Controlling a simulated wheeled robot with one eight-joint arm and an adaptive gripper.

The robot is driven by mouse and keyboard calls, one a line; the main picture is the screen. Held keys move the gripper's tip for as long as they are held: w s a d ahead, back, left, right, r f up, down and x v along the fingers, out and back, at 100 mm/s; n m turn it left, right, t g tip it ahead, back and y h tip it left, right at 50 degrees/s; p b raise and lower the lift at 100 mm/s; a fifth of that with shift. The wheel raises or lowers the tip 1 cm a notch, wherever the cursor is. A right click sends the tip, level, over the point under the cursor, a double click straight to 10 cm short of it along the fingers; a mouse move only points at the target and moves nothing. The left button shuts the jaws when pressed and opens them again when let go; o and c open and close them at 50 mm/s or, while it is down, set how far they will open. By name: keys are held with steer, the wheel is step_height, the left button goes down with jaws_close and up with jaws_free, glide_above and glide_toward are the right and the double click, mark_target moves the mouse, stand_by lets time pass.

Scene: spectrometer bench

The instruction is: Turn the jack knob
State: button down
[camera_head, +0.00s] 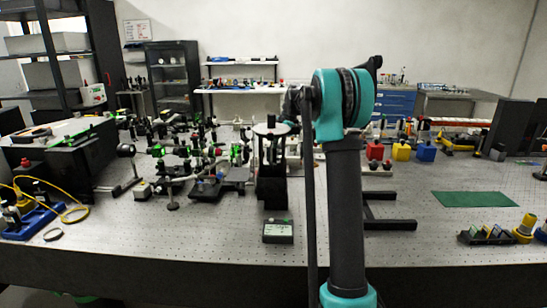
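I cannot make out a jack knob for certain. A tall dark stand (272,188) with a round plate on top stands on the bench, just left of my arm. A small knob-like dark piece (271,118) sits on top of it. I cannot tell whether this is the jack. My own arm, dark with teal joints, rises through the middle of the view and covers part of the bench behind it. I cannot pick out my gripper's fingers, nor whether they touch anything.
The perforated bench (150,235) holds crowded optics at left and centre. A dark box with a pale top (278,232) lies near the front edge. Dark bars (395,225) lie right of my arm.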

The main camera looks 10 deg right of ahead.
steer(key=shift+s+m+t, duration=0.1)
steer(key=shift+m+t, duration=0.4)
steer(key=shift+m, duration=0.7)
steer(key=c, duration=1.3)
jaws_free()
steer(key=v, duration=1.2)
steer(key=shift+s+d, duration=0.1)
